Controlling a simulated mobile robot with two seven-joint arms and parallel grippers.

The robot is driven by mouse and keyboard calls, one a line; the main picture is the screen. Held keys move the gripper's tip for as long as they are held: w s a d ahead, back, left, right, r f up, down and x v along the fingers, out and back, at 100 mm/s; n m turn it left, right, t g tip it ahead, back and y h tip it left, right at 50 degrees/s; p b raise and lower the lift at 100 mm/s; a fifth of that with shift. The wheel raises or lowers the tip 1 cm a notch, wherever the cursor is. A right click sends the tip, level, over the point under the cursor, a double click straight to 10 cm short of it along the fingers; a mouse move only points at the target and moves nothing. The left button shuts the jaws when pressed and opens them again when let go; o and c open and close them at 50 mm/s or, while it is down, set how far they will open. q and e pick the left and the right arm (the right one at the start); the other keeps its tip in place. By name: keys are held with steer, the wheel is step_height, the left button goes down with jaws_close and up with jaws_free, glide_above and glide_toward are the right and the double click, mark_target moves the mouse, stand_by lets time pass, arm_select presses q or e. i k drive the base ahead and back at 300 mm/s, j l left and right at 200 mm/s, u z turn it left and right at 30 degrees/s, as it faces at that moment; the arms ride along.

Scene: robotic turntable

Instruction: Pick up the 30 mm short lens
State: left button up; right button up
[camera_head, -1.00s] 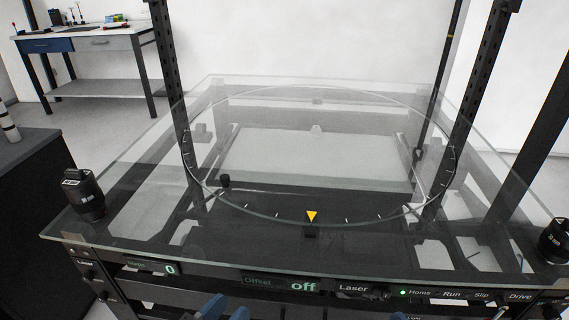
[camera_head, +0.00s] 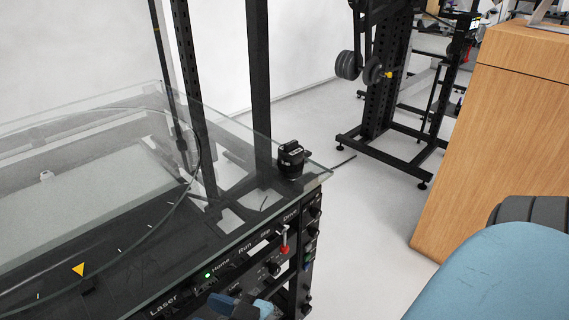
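A short black lens (camera_head: 291,160) stands upright on the right corner of the glass-topped turntable table (camera_head: 262,205). It has small pale lettering, too small to read now, so I cannot confirm that it is the 30 mm one. Nothing is holding it. Neither gripper's fingertips show. A small blue and dark part, probably mine, shows at the bottom edge below the control panel, well away from the lens. A large blue part of my body fills the lower right.
Black uprights (camera_head: 258,85) rise just behind and left of the lens. The control panel (camera_head: 245,262) with knobs and a red-tipped lever (camera_head: 285,248) runs along the front. A wooden cabinet (camera_head: 490,150) and a black weight rack (camera_head: 383,110) stand at the right, with open floor between.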

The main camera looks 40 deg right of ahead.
mark_target(290, 168)
steer(key=z, duration=1.4)
